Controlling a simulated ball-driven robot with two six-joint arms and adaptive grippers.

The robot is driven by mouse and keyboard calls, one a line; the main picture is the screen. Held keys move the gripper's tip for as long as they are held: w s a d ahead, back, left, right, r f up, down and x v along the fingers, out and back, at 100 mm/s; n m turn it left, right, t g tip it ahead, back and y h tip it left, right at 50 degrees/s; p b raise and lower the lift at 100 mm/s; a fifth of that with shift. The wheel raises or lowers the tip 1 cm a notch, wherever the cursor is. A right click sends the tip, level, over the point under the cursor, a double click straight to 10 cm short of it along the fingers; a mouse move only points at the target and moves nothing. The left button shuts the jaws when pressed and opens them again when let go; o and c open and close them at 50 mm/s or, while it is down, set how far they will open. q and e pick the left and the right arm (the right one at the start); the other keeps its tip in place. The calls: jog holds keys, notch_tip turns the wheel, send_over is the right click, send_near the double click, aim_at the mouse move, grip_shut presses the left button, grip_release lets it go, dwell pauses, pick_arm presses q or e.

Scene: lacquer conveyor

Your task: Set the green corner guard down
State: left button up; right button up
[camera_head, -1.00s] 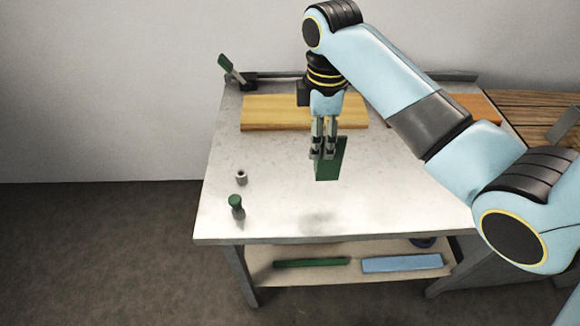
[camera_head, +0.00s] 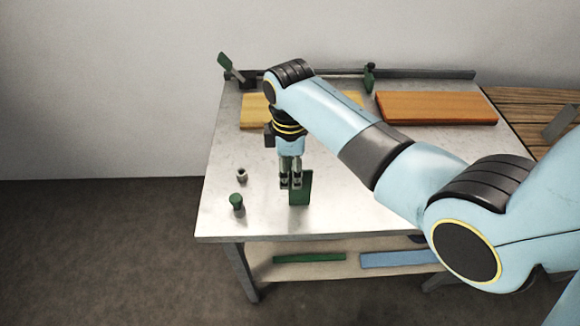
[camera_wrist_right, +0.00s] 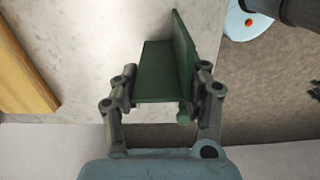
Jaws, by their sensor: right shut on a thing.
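The green corner guard (camera_head: 301,187) is an L-shaped green piece in my right gripper (camera_head: 291,187), over the front left part of the metal table (camera_head: 350,205). In the right wrist view the guard (camera_wrist_right: 165,72) sits between the two fingers of the right gripper (camera_wrist_right: 160,92), which is shut on it. One flat face and one upright flange show there. I cannot tell whether its lower edge touches the table top. My left gripper is not in view.
A green-topped knob (camera_head: 236,201) and a small grey cylinder (camera_head: 242,175) stand left of the guard. A yellow board (camera_head: 256,111) and an orange board (camera_head: 436,108) lie at the back. Clamps (camera_head: 232,70) line the rear edge. The front right top is clear.

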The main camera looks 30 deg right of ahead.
jog(key=o, duration=1.2)
jog(key=shift+f, duration=0.1)
jog(key=shift+c, duration=0.2)
notch_tip(320, 180, up, 12)
jog(key=shift+r+b, duration=0.15)
jog(key=shift+b, duration=0.25)
